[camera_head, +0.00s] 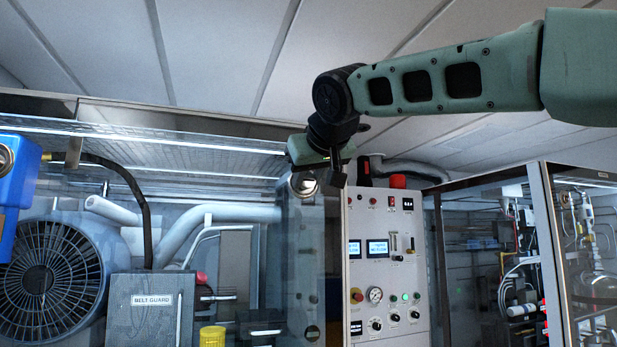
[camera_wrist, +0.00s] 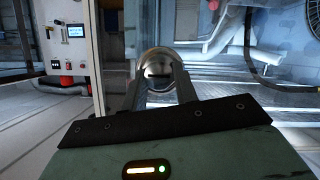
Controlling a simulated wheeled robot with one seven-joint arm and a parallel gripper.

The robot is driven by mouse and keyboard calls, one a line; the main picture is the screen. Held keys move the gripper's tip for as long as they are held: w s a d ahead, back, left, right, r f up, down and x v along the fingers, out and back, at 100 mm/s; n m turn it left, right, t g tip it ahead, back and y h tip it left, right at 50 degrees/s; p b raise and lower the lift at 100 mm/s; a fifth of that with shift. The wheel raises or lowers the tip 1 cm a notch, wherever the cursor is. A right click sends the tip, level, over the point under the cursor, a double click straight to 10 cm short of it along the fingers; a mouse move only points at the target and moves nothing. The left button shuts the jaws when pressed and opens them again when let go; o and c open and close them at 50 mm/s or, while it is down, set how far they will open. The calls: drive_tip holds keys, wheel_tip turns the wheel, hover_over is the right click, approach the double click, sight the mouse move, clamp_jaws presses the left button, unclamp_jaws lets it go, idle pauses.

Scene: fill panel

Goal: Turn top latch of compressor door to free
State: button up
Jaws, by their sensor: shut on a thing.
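The top latch (camera_head: 303,184) is a round, shiny metal piece high on the grey upright left of the control panel. In the wrist view the latch (camera_wrist: 160,66) sits between my two fingers, with a dark slot or tab across its middle. My gripper (camera_head: 322,182) reaches it from above and is shut on it; the fingers partly hide it in the head view. In the wrist view my gripper (camera_wrist: 160,92) shows both fingers against the latch's sides. I cannot tell the latch's exact turn angle. The compressor door's clear surface seems to lie to its left.
A control cabinet (camera_head: 385,270) with gauges and a red beacon stands just right of the latch. A fan (camera_head: 48,278), a belt guard box (camera_head: 148,308) and pipes are on the left. A glass-fronted cabinet (camera_head: 590,250) is at the right. My arm passes below the ceiling.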

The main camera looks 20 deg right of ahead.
drive_tip(key=m+y+b, duration=0.1)
drive_tip(key=b, duration=0.1)
drive_tip(key=m+y+b, duration=0.1)
drive_tip(key=m, duration=0.1)
drive_tip(key=shift+d+f+b, duration=0.15)
drive_tip(key=shift+d+b, duration=0.05)
drive_tip(key=shift+b, duration=0.15)
drive_tip(key=m+y+b, duration=0.2)
drive_tip(key=m+b, duration=0.1)
drive_tip(key=shift+d+f+m+t, duration=0.1)
drive_tip(key=shift+d+m+t, duration=0.1)
drive_tip(key=shift+m+t, duration=0.15)
drive_tip(key=m+t+y+b, duration=0.1)
drive_tip(key=m+y+b, duration=0.1)
drive_tip(key=m+b, duration=0.1)
drive_tip(key=shift+d+f+b, duration=0.1)
drive_tip(key=shift+f+b, duration=0.05)
drive_tip(key=shift+b, duration=0.15)
drive_tip(key=shift+m+t+y+b, duration=0.45)
drive_tip(key=shift+m+y+b, duration=0.25)
drive_tip(key=shift+m+b, duration=0.75)
drive_tip(key=shift+m, duration=0.3)
drive_tip(key=o, duration=1)
drive_tip(key=shift+c, duration=0.2)
